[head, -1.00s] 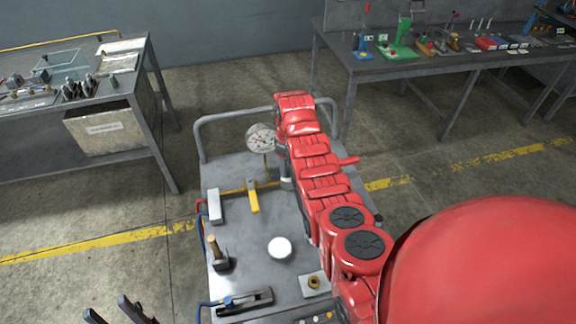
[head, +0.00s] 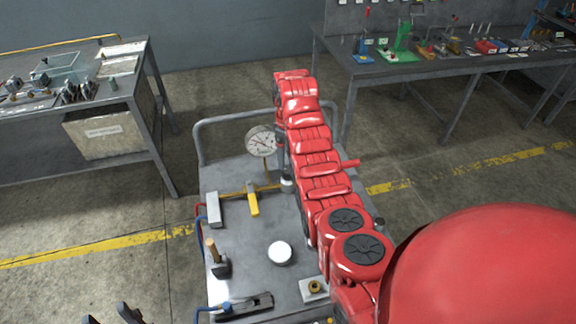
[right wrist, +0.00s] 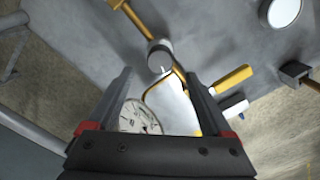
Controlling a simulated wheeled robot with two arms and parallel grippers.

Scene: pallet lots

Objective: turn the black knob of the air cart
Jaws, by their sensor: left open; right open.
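The air cart (head: 240,165) is a grey metal cart with a tubular rail, in the middle of the head view. A round white gauge (head: 261,141) stands on it, also in the right wrist view (right wrist: 139,118). A dark grey cylindrical knob (head: 287,176), probably the black knob, shows partly beside my red right arm. In the right wrist view a grey round cap (right wrist: 160,53), probably the same knob, lies just beyond my right gripper (right wrist: 157,76). That gripper is open, with no visible contact; my arm hides it in the head view. My left gripper (head: 108,316) is open at the bottom left edge.
The cart top carries a yellow lever (head: 253,199), a white round disc (head: 280,253), a wooden-handled tool (head: 213,252) and a brass fitting (head: 315,287). A bench (head: 150,90) stands left, another (head: 380,72) at the back right. Floor between them is clear.

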